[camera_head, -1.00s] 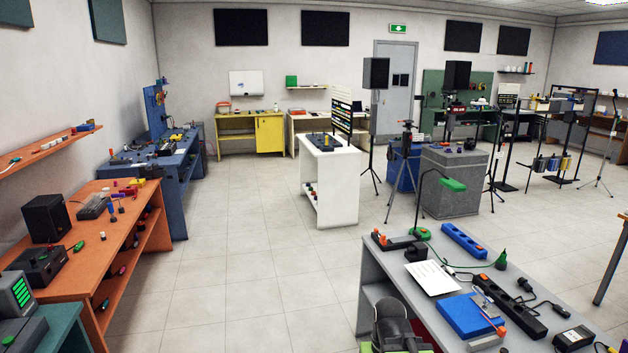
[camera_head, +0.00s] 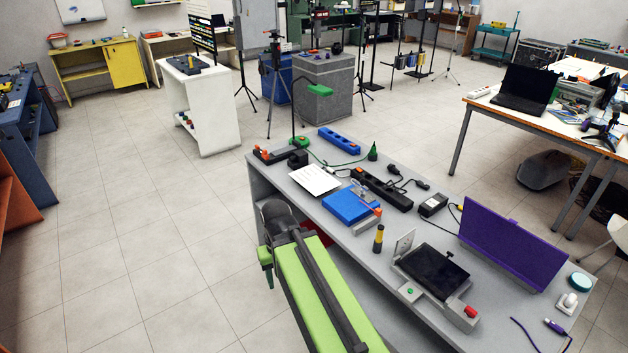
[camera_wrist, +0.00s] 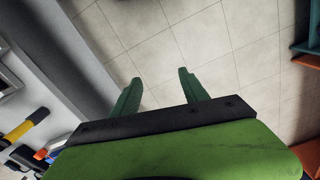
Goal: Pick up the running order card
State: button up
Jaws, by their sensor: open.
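A white printed sheet (camera_head: 315,180), which looks like the running order card, lies flat on the grey table (camera_head: 460,330), near its far left end. It is next to a blue box (camera_head: 350,206) and a black power strip (camera_head: 382,188). My gripper (camera_wrist: 159,80) is open and empty in the wrist view. Its two green fingers are apart over the floor beside the table. In the head view my green arm is at the near left edge of the table, short of the card. The card is not clearly visible in the wrist view.
A yellow-and-black cylinder (camera_head: 379,238), a tablet-like device (camera_head: 433,272) and a purple panel (camera_head: 511,243) stand on the table. A green lamp (camera_head: 319,90) rises behind the card. A blue power strip (camera_head: 339,141) lies beyond it. The floor to the left is clear.

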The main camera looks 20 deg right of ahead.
aim_at(318, 182)
jog(key=u, duration=0.45)
jog(key=i, duration=1.2)
jog(key=u, duration=0.75)
jog(key=i, duration=0.75)
jog(key=u, duration=0.25)
